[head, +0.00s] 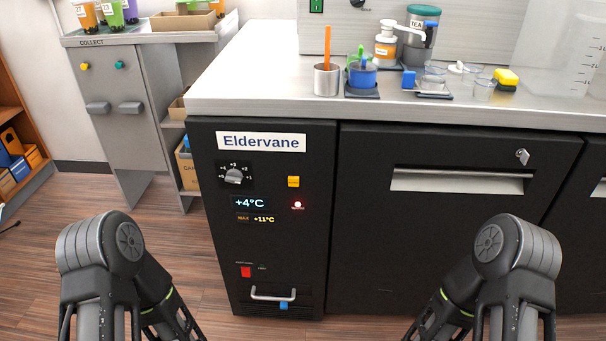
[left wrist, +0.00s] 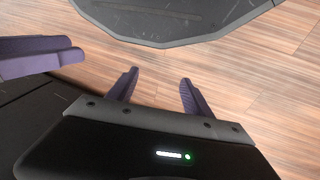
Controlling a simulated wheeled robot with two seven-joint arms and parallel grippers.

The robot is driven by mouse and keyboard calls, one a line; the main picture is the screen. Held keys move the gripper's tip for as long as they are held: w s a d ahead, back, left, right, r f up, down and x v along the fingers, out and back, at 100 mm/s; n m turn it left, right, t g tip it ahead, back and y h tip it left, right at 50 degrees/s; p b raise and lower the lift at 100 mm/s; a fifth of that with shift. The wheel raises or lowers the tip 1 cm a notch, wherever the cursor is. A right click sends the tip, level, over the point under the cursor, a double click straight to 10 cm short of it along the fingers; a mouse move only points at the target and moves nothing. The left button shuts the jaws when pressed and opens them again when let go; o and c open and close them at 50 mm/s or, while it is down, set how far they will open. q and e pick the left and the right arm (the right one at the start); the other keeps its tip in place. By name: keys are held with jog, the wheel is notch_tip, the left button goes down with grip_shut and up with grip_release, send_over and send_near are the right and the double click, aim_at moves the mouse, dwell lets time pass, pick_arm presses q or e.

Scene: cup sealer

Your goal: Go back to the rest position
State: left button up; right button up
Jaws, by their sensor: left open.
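My left gripper (left wrist: 159,92) shows in the left wrist view. Its two purple fingers are apart, with nothing between them, over the wooden floor (left wrist: 240,60). Two purple finger-like parts come in from the left edge of that view, close together; they look like my right gripper (left wrist: 82,49), but I cannot tell how far apart its fingers are. In the head view both arms hang low at the bottom, left and right, and both gripper tips are out of frame. Neither arm visibly holds anything.
A black Eldervane cooler (head: 270,220) under a steel worktop (head: 265,85) stands ahead. A collect counter (head: 130,38) is at the left. Floor shows before the cooler.

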pick_arm(q)
notch_tip(320, 180, up, 19)
jog(key=s+d+n+h+p, duration=0.1)
jog(key=d+n+p, duration=0.1)
jog(key=p, duration=1.6)
jog(key=shift+s+d+r+n+g+p, duration=0.15)
jog(key=shift+s+n+g+p, duration=0.15)
jog(key=shift+s+n, duration=0.1)
